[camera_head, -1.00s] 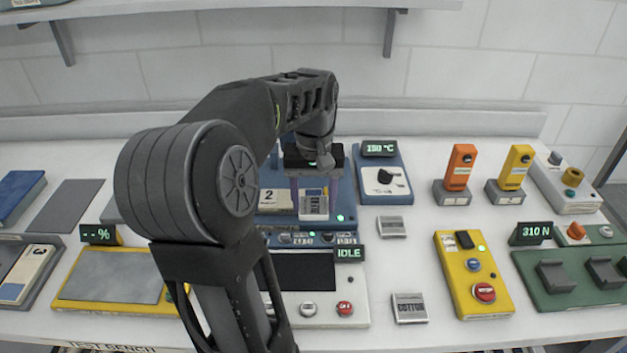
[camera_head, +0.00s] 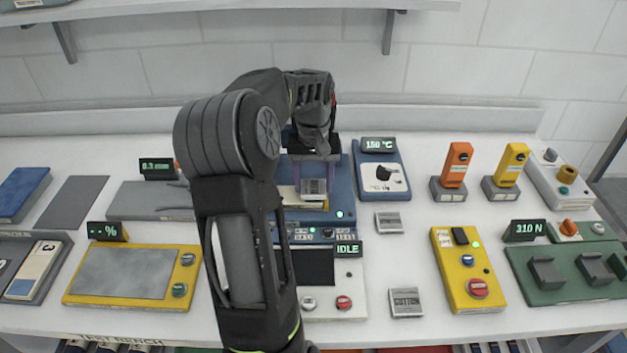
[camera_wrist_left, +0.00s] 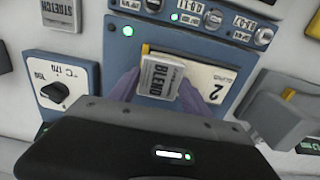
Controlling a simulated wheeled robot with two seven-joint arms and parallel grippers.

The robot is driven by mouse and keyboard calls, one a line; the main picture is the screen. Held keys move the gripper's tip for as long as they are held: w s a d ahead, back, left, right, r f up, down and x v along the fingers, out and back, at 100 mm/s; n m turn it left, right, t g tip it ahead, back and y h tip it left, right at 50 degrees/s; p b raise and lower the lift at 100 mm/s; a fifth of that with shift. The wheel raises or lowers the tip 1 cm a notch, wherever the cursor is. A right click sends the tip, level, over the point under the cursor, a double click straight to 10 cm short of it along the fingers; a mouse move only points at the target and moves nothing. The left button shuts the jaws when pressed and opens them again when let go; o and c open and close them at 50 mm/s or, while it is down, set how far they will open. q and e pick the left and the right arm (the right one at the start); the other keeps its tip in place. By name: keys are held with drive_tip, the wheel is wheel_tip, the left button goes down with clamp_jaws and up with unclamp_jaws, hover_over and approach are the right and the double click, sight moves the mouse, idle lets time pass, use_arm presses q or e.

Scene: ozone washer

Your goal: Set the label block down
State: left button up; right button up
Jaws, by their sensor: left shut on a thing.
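The label block (camera_wrist_left: 160,76) is a small grey block reading "BLEND". My left gripper (camera_wrist_left: 158,88) is shut on it, with a purple finger on each side. In the head view the block (camera_head: 313,188) shows below my left gripper (camera_head: 314,178), over the blue device (camera_head: 345,190). I cannot tell whether the block touches the surface below. My right gripper is not in view.
A "COTTON" block (camera_head: 406,302) and a "STRETCH" block (camera_wrist_left: 59,14) lie on the white table. A blue temperature unit with a dial (camera_head: 382,178) stands just right of the blue device. My forearm hides part of the table's middle.

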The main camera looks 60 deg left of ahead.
sight(314, 187)
use_arm(q)
drive_tip(key=shift+f, duration=0.25)
drive_tip(key=shift+f, duration=0.2)
drive_tip(key=o, duration=1.4)
drive_tip(key=shift+r, duration=0.1)
drive_tip(key=shift+r+b, duration=0.5)
drive_tip(key=shift+r, duration=3.35)
